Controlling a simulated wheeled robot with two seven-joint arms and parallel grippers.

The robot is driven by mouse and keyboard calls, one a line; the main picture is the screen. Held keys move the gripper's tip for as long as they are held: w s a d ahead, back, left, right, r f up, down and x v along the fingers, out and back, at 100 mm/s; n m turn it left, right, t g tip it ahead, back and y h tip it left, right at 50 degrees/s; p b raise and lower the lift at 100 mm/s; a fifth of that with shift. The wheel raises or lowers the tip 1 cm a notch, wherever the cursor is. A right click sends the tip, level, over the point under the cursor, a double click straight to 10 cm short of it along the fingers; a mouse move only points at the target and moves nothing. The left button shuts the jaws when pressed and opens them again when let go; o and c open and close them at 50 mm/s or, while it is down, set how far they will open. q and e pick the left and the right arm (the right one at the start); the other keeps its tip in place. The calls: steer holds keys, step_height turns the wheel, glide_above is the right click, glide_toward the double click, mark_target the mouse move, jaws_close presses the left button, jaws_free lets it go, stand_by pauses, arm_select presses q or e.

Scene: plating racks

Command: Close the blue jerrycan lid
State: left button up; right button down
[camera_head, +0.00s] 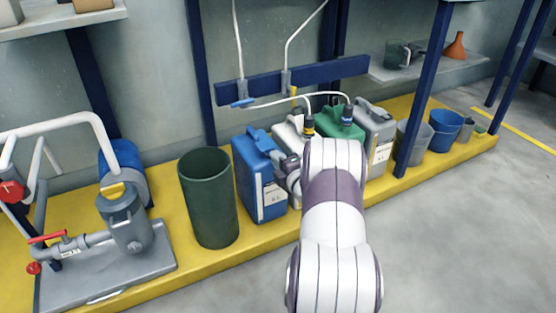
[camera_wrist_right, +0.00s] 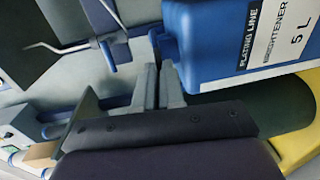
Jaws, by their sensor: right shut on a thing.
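The blue jerrycan (camera_head: 248,176) stands upright on the yellow platform, its white label facing front. My right gripper (camera_head: 283,167) is at its upper right side. In the right wrist view the jerrycan (camera_wrist_right: 210,68) shows its "Brightener 5 L" label. There my gripper's two grey fingers (camera_wrist_right: 160,70) are close together, their tips at a small blue part, seemingly the lid (camera_wrist_right: 167,46), at the jerrycan's top. The tips partly hide it, so I cannot tell how far the lid is closed. My left gripper is not in view.
A dark green bin (camera_head: 208,200) stands left of the jerrycan. A white jerrycan (camera_head: 287,132), a green one (camera_head: 354,132) and a grey one (camera_head: 381,132) stand to the right, partly behind my right arm. White hoses (camera_head: 292,97) hang above. Grey floor is clear in front.

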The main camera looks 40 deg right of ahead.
steer(key=c, duration=1.2)
jaws_free()
steer(key=shift+w, duration=0.1)
steer(key=shift+c, duration=0.2)
steer(key=p+v, duration=0.8)
steer(key=v, duration=0.4)
steer(key=shift+s, duration=0.3)
